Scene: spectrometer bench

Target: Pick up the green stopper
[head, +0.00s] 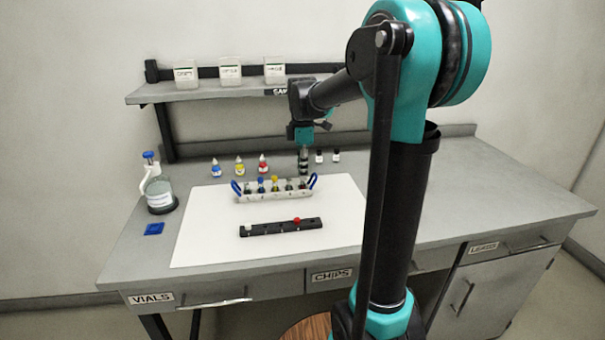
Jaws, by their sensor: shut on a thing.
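My gripper (303,168) points down just above the right part of the white tray (262,198) with blue handles. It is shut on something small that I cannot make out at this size. The tray holds several small vials, some with blue and yellow tops (274,178). I cannot clearly pick out a green stopper.
Dropper bottles (239,166) and small dark vials (335,156) stand behind the tray. A shelf (206,92) with white boxes is above. The white mat (205,250) is clear in front.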

